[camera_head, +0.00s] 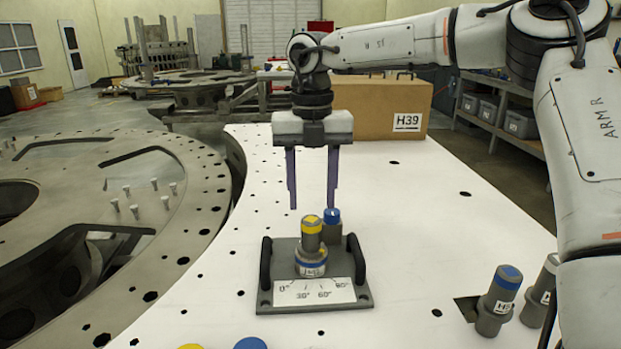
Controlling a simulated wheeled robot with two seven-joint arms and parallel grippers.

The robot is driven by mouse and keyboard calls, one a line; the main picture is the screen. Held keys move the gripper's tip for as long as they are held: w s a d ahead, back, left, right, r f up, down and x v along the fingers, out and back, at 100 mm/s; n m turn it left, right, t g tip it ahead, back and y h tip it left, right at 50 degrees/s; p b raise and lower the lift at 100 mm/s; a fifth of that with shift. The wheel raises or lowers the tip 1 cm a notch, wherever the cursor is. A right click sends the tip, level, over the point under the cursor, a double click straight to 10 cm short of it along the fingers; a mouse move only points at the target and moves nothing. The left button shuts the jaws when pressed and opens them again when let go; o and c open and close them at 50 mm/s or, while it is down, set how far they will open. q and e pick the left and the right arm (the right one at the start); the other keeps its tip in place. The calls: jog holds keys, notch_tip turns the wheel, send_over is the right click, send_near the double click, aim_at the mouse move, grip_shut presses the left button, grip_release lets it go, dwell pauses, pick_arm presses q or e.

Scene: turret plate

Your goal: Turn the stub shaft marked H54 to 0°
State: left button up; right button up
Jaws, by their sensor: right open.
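A yellow-topped grey stub shaft (311,242) stands upright in a grey fixture (355,268) on the white plate. Its blue-banded collar carries a small label whose text I cannot read for sure. A dial card (315,292) on the fixture's front shows 0° at the left, then 30°, 60° and 90° at the right. A blue-topped grey post (332,225) stands just behind the shaft. My right gripper (313,205) is open, pointing down above the shaft, its fingers apart and holding nothing. I cannot tell which angle the shaft is turned to. My left gripper is out of view.
Black handles (357,258) rise on both sides of the fixture. A cardboard box marked H39 (380,105) stands behind. Blue-topped cylinders (499,300) stand at the lower right. A large holed metal ring (205,180) lies left.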

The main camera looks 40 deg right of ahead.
aim_at(311, 219)
jog(key=shift+f, duration=0.5)
notch_tip(311, 219, down, 3)
jog(key=shift+r+b, duration=0.15)
jog(key=shift+b, duration=1)
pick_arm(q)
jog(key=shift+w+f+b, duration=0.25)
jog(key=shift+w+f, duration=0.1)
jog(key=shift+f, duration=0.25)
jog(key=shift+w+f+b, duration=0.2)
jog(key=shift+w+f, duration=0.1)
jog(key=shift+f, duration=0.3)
pick_arm(e)
jog(key=shift+f, duration=0.6)
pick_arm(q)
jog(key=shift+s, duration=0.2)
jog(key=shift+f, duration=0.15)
pick_arm(e)
jog(key=c, duration=0.8)
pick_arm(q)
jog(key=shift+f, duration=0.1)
pick_arm(e)
jog(key=shift+w, duration=0.1)
